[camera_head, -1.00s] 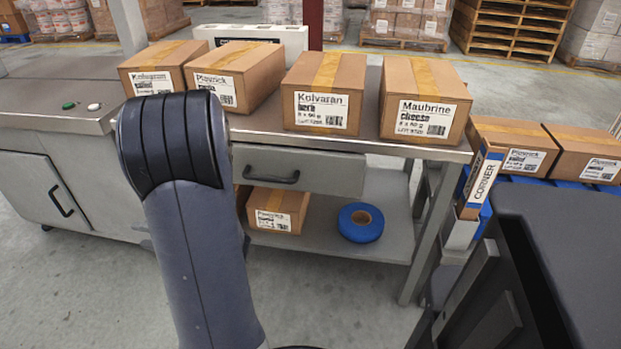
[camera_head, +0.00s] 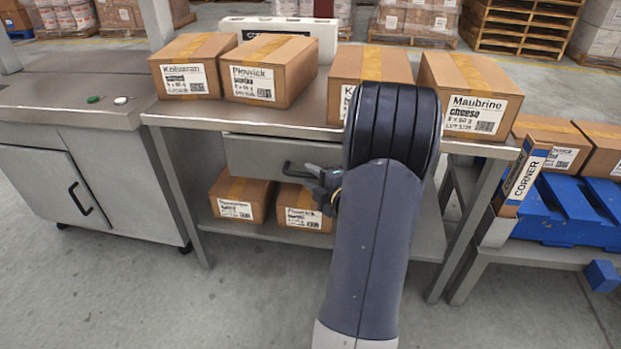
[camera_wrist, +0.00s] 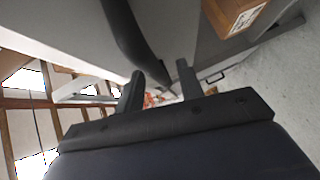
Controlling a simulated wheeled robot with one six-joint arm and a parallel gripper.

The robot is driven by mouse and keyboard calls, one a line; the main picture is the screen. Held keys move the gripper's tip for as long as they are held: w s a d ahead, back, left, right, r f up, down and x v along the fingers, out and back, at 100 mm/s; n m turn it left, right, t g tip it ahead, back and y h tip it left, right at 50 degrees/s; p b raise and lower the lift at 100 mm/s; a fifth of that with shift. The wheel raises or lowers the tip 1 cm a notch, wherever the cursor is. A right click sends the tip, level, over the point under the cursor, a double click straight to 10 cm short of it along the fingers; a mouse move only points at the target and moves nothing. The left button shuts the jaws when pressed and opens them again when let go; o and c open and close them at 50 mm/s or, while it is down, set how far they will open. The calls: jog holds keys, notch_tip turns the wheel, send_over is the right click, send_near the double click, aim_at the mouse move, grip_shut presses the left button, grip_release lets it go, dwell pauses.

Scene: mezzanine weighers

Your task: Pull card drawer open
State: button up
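The card drawer (camera_head: 255,157) is a grey front under the steel bench top, and it looks flush with the bench. My gripper (camera_head: 318,178) is at the right end of the handle. In the wrist view my two dark fingers (camera_wrist: 160,72) stand apart. The black handle (camera_wrist: 128,38) runs down from the top towards the gap between them. I cannot tell whether either finger touches it.
Cartons, including a Maubrine cheese box (camera_head: 470,95), stand on the bench top (camera_head: 215,115). Two cartons sit on the lower shelf (camera_head: 285,238). A grey cabinet (camera_head: 100,185) stands left and blue pallets (camera_head: 570,215) right. The floor in front is clear.

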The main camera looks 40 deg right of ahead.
jog(key=shift+w+f, duration=0.1)
jog(key=shift+w, duration=0.7)
jog(key=shift+c, duration=0.4)
grip_shut()
